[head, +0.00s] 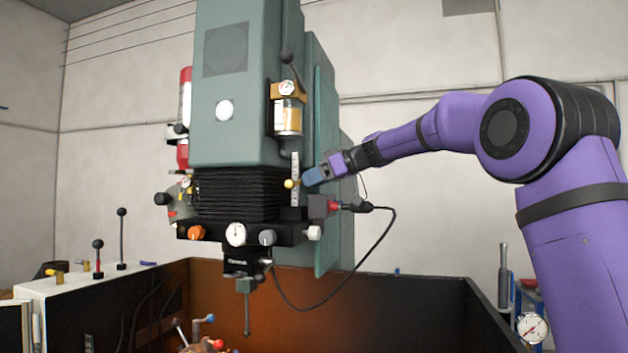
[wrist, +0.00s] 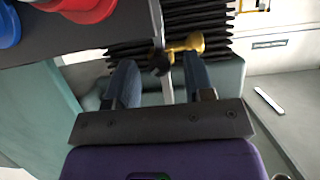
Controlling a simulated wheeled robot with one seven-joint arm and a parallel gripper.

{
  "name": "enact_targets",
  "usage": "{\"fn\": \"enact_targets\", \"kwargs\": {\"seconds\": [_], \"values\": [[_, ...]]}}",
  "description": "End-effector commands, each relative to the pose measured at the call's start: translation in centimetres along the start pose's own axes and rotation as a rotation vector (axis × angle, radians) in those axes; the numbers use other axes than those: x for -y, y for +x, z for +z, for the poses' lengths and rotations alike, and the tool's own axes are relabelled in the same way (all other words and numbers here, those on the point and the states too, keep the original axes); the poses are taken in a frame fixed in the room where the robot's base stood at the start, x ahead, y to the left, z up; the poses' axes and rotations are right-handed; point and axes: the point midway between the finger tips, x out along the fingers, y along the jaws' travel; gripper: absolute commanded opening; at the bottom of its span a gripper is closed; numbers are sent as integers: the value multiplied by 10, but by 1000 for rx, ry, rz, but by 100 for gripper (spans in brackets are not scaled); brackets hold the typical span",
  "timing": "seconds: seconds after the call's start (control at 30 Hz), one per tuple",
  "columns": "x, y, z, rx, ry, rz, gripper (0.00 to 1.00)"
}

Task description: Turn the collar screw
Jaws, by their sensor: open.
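A brass knob (head: 289,184), which I take for the collar screw, sits beside a pale upright scale bar (head: 295,165) on the side of the green machine head. In the wrist view the brass knob (wrist: 188,45) lies ahead of the fingertips, with a small dark round part (wrist: 159,64) on the grey bar beside it. My gripper (head: 305,180) is just right of the brass knob. In the wrist view its two blue fingers (wrist: 160,64) are apart, with the bar showing in the gap. I see nothing gripped. Contact cannot be told.
Black bellows (head: 235,193) are behind and left of the knob. A red plug and black cable (head: 385,240) hang just below my gripper. A brass-capped canister (head: 288,115) is above. Dark enclosure walls (head: 400,300) stand below. Free room lies to the right.

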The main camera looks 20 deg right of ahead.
Motion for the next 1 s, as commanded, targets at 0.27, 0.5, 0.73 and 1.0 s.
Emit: {"fn": "enact_targets", "kwargs": {"seconds": [0.27,0.5,0.73,1.0], "values": [[0,2,0,0,0,1,48],[0,2,0,0,0,1,0],[0,1,0,0,9,-3,0],[-2,1,0,0,103,-41,0]]}}
